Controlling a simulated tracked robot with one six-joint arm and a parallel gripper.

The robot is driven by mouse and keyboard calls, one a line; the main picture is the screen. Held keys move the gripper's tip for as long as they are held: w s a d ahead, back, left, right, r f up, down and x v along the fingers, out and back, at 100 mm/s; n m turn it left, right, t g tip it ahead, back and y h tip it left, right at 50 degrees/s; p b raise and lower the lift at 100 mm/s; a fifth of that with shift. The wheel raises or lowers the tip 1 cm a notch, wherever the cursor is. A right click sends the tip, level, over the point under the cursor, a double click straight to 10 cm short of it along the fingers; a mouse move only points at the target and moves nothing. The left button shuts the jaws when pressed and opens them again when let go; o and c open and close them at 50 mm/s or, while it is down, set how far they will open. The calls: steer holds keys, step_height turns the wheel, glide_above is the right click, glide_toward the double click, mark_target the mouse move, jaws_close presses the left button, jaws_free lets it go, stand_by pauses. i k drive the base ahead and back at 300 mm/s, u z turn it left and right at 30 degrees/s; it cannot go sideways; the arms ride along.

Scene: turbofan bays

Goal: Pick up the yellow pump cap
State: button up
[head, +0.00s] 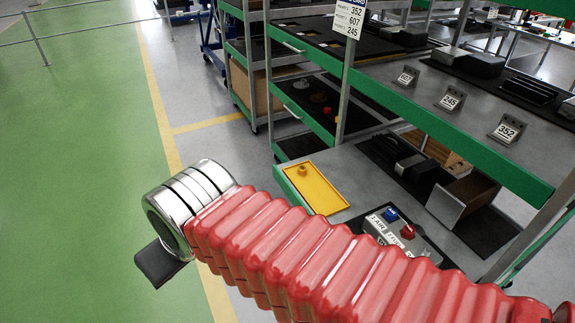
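A small yellow-orange knob-like piece (302,170), which looks like the yellow pump cap, sits near the far left corner of a flat yellow tray (318,190). The tray lies on the grey lower shelf of the green-edged rack. My gripper (160,264) is at the left, beyond the silver wrist of my red-sleeved arm. Only one dark finger part shows, so its opening is hidden. It is over the floor, well to the left of the tray and apart from it. Nothing is visible in it.
A grey labelled box with a blue knob (390,214) and a red knob (407,231) stands right of the tray, partly behind my arm. The upper shelf (430,100) with number plates overhangs at right. A rack post (346,90) stands behind. Green floor (80,180) is clear at left.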

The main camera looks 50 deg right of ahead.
mark_target(302, 171)
steer(key=z, duration=0.15)
steer(key=i, duration=0.75)
steer(key=z, duration=0.55)
steer(key=i, duration=0.65)
steer(key=z, duration=0.9)
steer(key=i, duration=0.75)
steer(key=z, duration=0.5)
